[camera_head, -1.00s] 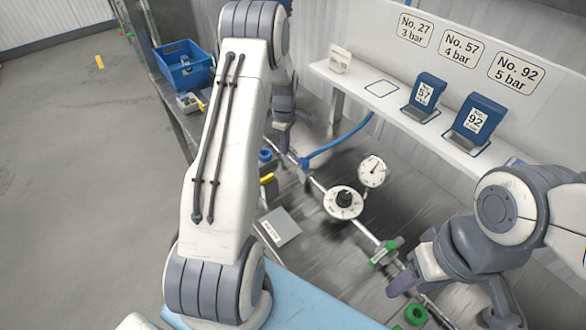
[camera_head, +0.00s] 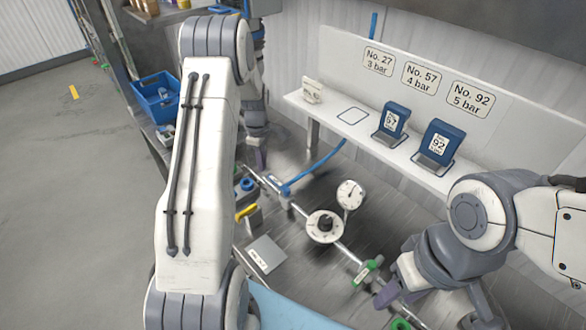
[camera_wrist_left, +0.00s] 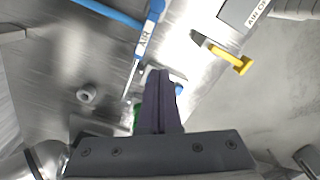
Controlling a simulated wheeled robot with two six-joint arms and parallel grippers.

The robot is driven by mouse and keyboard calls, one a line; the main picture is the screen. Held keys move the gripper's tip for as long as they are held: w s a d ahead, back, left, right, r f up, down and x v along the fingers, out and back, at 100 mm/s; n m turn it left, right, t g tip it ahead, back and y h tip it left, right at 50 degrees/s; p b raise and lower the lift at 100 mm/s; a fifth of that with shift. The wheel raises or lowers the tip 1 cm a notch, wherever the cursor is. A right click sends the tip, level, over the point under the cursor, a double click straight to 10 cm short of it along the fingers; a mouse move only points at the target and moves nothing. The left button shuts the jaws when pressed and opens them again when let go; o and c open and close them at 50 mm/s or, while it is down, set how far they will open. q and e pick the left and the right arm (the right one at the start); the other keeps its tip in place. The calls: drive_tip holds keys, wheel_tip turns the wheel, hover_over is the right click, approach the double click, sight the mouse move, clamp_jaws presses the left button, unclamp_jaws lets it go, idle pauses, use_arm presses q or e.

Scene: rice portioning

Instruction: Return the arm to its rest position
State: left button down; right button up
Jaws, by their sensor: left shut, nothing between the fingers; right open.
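My left gripper (camera_head: 260,160) is at the back left of the metal worktop (camera_head: 300,268) in the head view, partly behind my left arm. In the left wrist view its dark purple fingers (camera_wrist_left: 161,84) are shut together with nothing between them. My right gripper (camera_head: 388,294) is low at the right of the head view, beside the green-marked fitting on the pipe. It is open, but its fingers are partly hidden.
A pipe with a round regulator (camera_head: 325,226) and a gauge (camera_head: 350,194) crosses the worktop. A blue hose (camera_head: 318,168) runs behind. A yellow-handled part (camera_head: 246,212) and a labelled plate (camera_head: 265,254) lie nearby. A shelf holds blue stands (camera_head: 440,145). A blue crate (camera_head: 156,97) stands left.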

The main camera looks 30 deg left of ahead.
use_arm(q)
drive_tip(key=shift+d, duration=0.1)
drive_tip(key=s+d+r+m+b, duration=0.1)
drive_tip(key=s+d+r+m, duration=0.2)
drive_tip(key=d, duration=0.4)
drive_tip(key=s+d+r+m+b, duration=0.1)
drive_tip(key=d+r+m, duration=0.1)
drive_tip(key=d+m, duration=0.35)
drive_tip(key=s+d+r+m+b, duration=0.2)
drive_tip(key=d+r, duration=0.1)
drive_tip(key=d, duration=0.6)
drive_tip(key=s+d+m+b, duration=0.1)
drive_tip(key=s+d+m, duration=0.2)
drive_tip(key=s+m, duration=0.2)
drive_tip(key=s+d+r+m+b, duration=0.1)
drive_tip(key=s+d+m, duration=0.3)
drive_tip(key=s, duration=0.7)
drive_tip(key=s+d+m+h+b, duration=0.1)
drive_tip(key=s+d+m, duration=0.3)
drive_tip(key=s+m, duration=0.3)
drive_tip(key=shift+s+r, duration=0.4)
drive_tip(key=shift+s, duration=0.1)
drive_tip(key=shift+d+m, duration=0.15)
drive_tip(key=shift+m, duration=0.1)
